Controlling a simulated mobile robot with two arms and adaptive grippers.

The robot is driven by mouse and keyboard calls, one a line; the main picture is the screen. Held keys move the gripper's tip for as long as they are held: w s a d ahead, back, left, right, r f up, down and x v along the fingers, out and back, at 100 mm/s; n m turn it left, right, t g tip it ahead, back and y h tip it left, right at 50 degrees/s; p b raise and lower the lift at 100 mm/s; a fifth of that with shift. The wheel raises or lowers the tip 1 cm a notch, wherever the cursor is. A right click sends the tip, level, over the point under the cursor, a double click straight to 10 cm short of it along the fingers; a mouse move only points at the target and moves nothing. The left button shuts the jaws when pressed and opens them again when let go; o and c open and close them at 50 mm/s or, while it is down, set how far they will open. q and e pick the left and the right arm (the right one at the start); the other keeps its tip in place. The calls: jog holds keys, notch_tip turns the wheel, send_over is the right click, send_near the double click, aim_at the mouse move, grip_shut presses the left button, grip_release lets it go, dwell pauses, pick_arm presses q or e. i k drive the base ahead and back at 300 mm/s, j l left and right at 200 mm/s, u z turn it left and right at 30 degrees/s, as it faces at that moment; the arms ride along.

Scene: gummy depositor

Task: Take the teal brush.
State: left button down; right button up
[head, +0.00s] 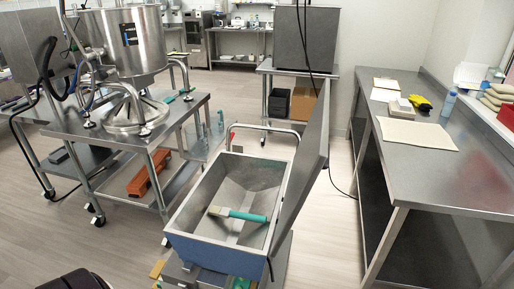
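A brush with a teal handle (248,216) lies inside an open steel hopper (185,213) in the lower middle of the head view. Its pale head points left and its handle points right. It rests across the sloping inside of the hopper, near the bottom. The hopper's lid (305,150) stands raised on the right side. Neither of my grippers can be made out in the view, and nothing is seen touching the brush.
A steel cart (180,117) with a large pot (125,40) stands to the left; another teal item (183,93) lies on it. A long steel bench (440,180) runs along the right, holding a cream sheet (418,133) and yellow gloves (421,103). Floor shows between hopper and bench.

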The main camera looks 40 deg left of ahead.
aim_at(222, 212)
jog(key=i+l+u, duration=0.2)
jog(key=u, duration=0.25)
jog(key=i+l+u, duration=0.2)
jog(key=l+u, duration=0.2)
jog(key=i+l+u, duration=0.1)
jog(key=l+u, duration=0.8)
jog(key=i+j, duration=0.05)
jog(key=j, duration=0.05)
